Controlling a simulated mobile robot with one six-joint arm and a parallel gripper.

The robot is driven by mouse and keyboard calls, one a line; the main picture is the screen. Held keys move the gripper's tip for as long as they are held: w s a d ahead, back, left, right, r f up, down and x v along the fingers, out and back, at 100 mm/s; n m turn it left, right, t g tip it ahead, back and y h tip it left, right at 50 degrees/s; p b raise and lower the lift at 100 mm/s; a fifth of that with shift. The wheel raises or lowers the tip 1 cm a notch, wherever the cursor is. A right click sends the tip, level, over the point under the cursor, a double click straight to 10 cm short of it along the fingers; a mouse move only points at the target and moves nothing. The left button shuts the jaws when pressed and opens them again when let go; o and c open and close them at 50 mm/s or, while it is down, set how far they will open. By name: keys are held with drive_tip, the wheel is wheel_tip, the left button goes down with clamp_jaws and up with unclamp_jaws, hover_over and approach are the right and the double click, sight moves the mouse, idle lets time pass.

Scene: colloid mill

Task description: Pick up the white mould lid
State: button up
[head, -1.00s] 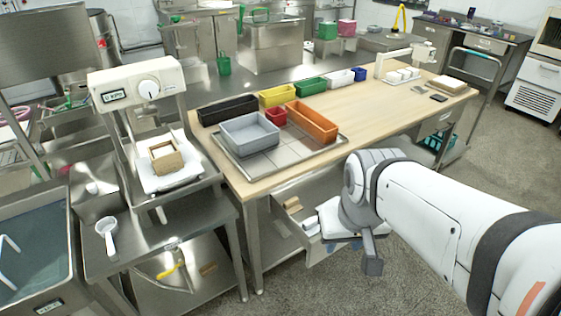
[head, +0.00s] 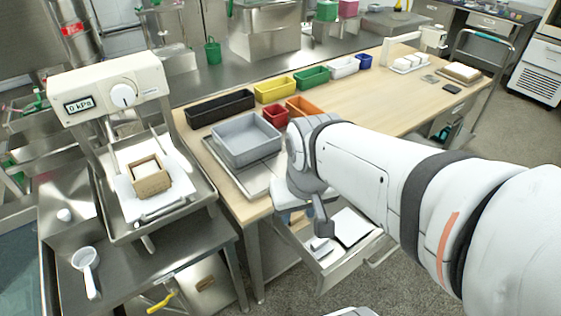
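An open drawer (head: 326,275) under the wooden table holds a flat white square piece (head: 352,227), which may be the white mould lid; I cannot tell for sure. A smaller pale piece (head: 320,247) lies to its left in the drawer. My gripper (head: 322,230) hangs over the drawer, left of the white square and close to the smaller piece. Only a dark grey part of it shows, so I cannot see whether its fingers are open. A tan box-shaped mould (head: 152,184) with a white inside stands on a white sheet at the press.
The press (head: 100,92) with its gauge stands at the left. A grey tray (head: 245,140) and several coloured bins sit on the table (head: 372,108). A white scoop (head: 86,262) lies on the lower bench. Grey floor is free at the right of the drawer.

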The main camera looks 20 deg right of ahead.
sight(320, 241)
drive_tip(key=shift+s+d, duration=0.15)
drive_tip(key=shift+o, duration=0.4)
